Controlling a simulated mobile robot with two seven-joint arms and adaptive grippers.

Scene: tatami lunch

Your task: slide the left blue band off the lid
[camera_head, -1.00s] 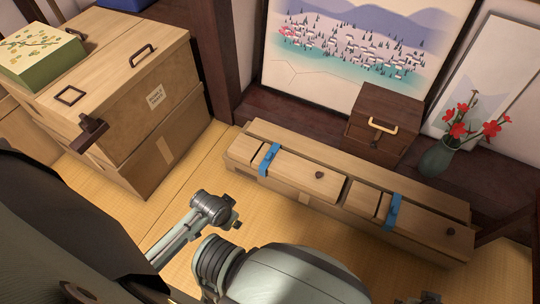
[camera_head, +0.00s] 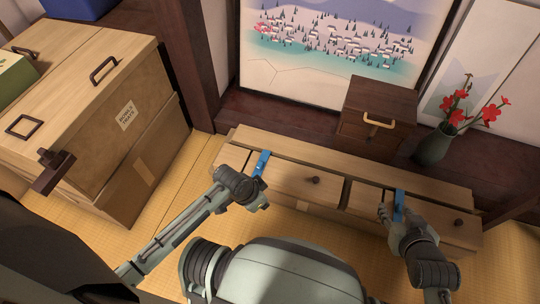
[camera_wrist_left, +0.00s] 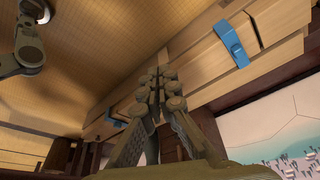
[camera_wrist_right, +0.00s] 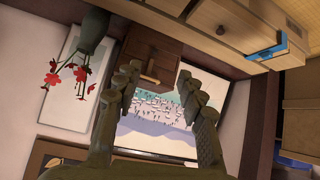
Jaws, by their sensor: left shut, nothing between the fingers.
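The left blue band (camera_head: 262,163) wraps the left end of the left wooden lid (camera_head: 300,181) on the long low box. It also shows in the left wrist view (camera_wrist_left: 231,45). My left gripper (camera_head: 262,203) is just in front of the band in the head view and hides its lower part. Its fingers are together and empty in the left wrist view (camera_wrist_left: 158,78). My right gripper (camera_head: 384,210) is beside the right blue band (camera_head: 399,204). Its fingers are apart and empty in the right wrist view (camera_wrist_right: 158,78).
A small dark drawer box (camera_head: 378,105) and a vase with red flowers (camera_head: 434,146) stand behind the long box. Large wooden chests (camera_head: 135,120) stand at the left. A landscape picture (camera_head: 320,40) leans at the back. Tatami (camera_head: 200,165) is clear between chests and box.

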